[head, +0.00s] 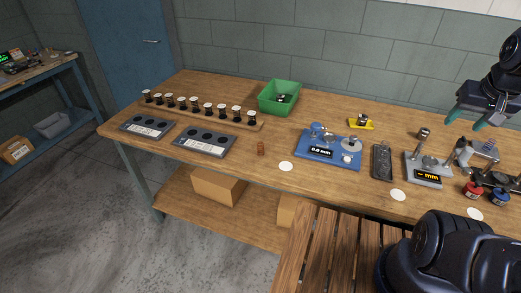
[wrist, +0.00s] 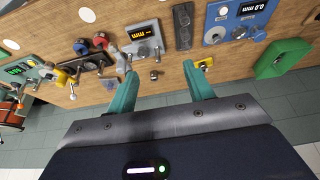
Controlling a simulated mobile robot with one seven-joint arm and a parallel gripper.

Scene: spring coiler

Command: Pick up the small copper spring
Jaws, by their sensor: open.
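The small copper spring (head: 261,148) stands on the wooden workbench (head: 200,104), near its front edge, in the head view. It is a short copper-brown coil, between a grey tray and a white disc. I do not make it out in the wrist view. My gripper (head: 463,120) is open and empty, raised over the right part of the bench, far to the right of the spring. In the wrist view its two teal fingers (wrist: 160,69) are spread apart with nothing between them.
A blue gauge (head: 328,149) reading 0.0 mm and a grey gauge (head: 428,170) stand right of the spring. A green bin (head: 279,97) is behind it. Two grey trays (head: 234,144) and a rack of several dark spools (head: 170,111) are left. Bare bench surrounds the spring.

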